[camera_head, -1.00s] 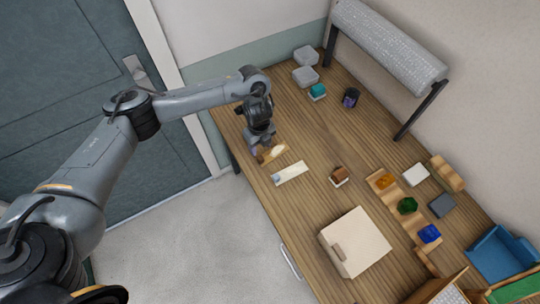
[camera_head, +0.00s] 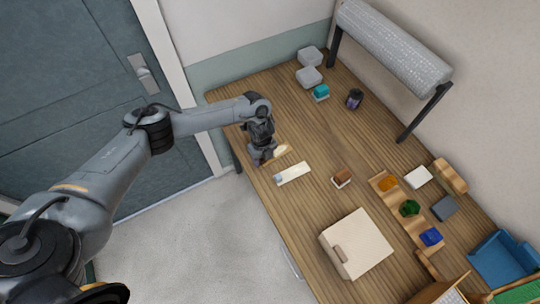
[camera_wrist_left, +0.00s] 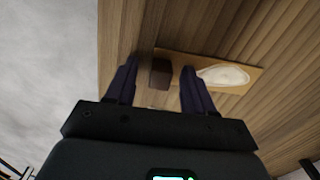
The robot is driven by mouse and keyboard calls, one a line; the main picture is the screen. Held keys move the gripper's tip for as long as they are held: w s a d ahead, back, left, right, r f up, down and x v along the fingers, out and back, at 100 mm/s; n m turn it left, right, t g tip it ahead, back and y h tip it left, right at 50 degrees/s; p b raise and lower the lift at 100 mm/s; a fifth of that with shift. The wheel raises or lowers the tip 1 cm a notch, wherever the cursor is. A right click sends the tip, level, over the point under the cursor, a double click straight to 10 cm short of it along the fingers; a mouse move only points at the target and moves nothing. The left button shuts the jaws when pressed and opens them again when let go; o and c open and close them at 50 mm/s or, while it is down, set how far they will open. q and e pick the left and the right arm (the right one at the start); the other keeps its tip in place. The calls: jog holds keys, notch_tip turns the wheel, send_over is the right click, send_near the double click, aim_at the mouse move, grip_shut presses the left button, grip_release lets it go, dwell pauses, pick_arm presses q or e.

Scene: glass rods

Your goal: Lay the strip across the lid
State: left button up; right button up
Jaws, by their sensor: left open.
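A thin tan strip-like board (camera_head: 281,150) with a pale oval patch lies near the table's left edge. In the left wrist view the board (camera_wrist_left: 240,85) has a dark brown block (camera_wrist_left: 160,73) at its left end. My left gripper (camera_head: 260,160) points down there, open, and its fingers (camera_wrist_left: 158,88) stand either side of the block, with no clear contact. A flat white strip (camera_head: 293,174) with a bluish end lies just right of the gripper. I cannot tell which one is the task's strip. A beige box with a brown handle on its lid (camera_head: 362,240) stands nearer the front.
A wooden rack (camera_head: 418,227) holds orange, green and blue pieces. A small brown-topped block (camera_head: 342,176) lies on the table (camera_head: 300,125). A blue bin (camera_head: 502,258) stands at the right. A grey roll on posts (camera_head: 392,45) is at the back. Table around the white strip is clear.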

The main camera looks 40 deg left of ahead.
pick_arm(q)
grip_shut()
dwell(0.6)
